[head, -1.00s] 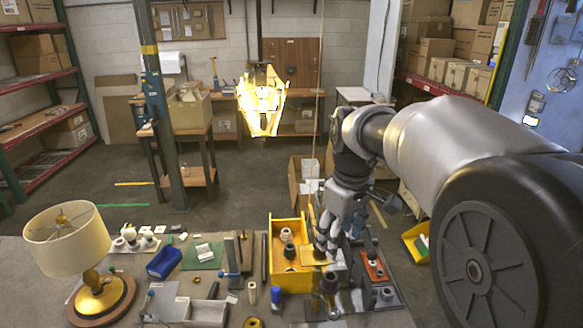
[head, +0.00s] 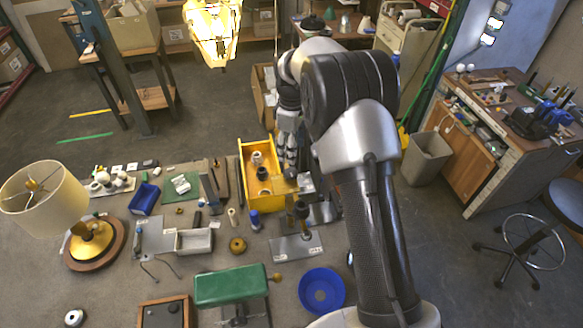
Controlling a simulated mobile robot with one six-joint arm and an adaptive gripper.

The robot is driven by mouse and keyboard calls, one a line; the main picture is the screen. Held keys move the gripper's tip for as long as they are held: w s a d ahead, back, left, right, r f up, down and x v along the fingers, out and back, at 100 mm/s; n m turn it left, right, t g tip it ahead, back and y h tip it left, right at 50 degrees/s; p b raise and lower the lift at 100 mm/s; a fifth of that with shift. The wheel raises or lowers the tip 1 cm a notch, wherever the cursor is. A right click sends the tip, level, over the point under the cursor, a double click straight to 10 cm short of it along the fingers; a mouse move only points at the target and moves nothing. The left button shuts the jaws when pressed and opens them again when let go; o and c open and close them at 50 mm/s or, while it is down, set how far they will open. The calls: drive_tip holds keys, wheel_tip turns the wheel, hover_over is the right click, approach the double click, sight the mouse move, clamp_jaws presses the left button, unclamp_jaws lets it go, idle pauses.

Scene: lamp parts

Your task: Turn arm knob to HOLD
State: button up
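My gripper (head: 289,165) points down over the right side of the yellow bin (head: 262,203), seen from behind and partly covered by my arm. Its fingers are too small to tell whether they are open or shut. I cannot make out a HOLD marking or say for sure which part is the arm knob. A dark upright post with a knob-like top (head: 301,210) stands on a grey metal plate (head: 297,246) in front of the bin.
A cream-shaded lamp (head: 43,200) stands at the left of the bench. A blue bowl (head: 321,289), a blue bottle (head: 254,220) and a white tray (head: 194,241) lie around the middle. A lit hanging lamp (head: 212,32) is beyond the bench. My arm covers the bench's right part.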

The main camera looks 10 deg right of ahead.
sight(292, 172)
wheel_tip(292, 172, down, 10)
drive_tip(key=shift+f+p, duration=0.1)
drive_tip(key=shift+p, duration=0.4)
drive_tip(key=c, duration=1.1)
